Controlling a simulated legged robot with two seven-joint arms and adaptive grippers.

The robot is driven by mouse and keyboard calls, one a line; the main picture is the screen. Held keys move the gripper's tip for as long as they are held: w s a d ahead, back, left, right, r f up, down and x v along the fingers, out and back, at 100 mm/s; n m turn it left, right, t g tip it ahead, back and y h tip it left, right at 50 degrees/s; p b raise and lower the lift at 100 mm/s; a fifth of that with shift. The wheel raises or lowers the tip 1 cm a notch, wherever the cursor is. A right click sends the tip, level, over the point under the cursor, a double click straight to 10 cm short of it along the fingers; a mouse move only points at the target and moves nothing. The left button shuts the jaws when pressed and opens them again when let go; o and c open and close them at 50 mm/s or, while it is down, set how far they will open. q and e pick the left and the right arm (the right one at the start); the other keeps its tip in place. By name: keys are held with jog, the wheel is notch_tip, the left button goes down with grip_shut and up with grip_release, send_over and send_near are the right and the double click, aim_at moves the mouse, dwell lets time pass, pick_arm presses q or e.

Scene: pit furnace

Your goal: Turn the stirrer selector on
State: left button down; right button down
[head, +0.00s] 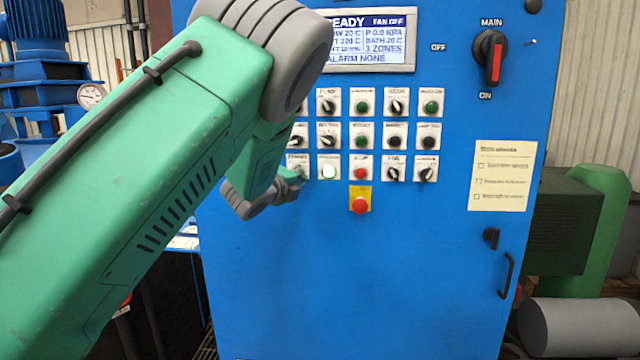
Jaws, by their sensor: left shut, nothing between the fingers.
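A blue control cabinet (360,275) carries rows of small selectors and buttons on white plates. The labels are too blurred for me to tell which one is the stirrer selector. A black selector (296,141) sits at the left of the middle row. Another plate with a selector (297,159) sits at the left of the bottom row, partly hidden by my left gripper. My left gripper (297,180) is shut and empty, right at the lower edge of that plate; I cannot tell if it touches. My left arm hides the panel's upper left. My right gripper is out of view.
A display (367,40) above the rows reads READY, FAN OFF and ALARM NONE. A red-handled main switch (490,57) is at upper right. A red push button on yellow (360,201) sits below the rows. A door handle (506,275) sticks out at lower right.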

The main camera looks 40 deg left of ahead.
pick_arm(q)
jog(key=shift+a+f+b, duration=0.25)
jog(key=shift+a+b, duration=0.05)
jog(key=shift+a, duration=0.4)
jog(key=shift+w+d+r, duration=0.1)
jog(key=shift+d, duration=0.05)
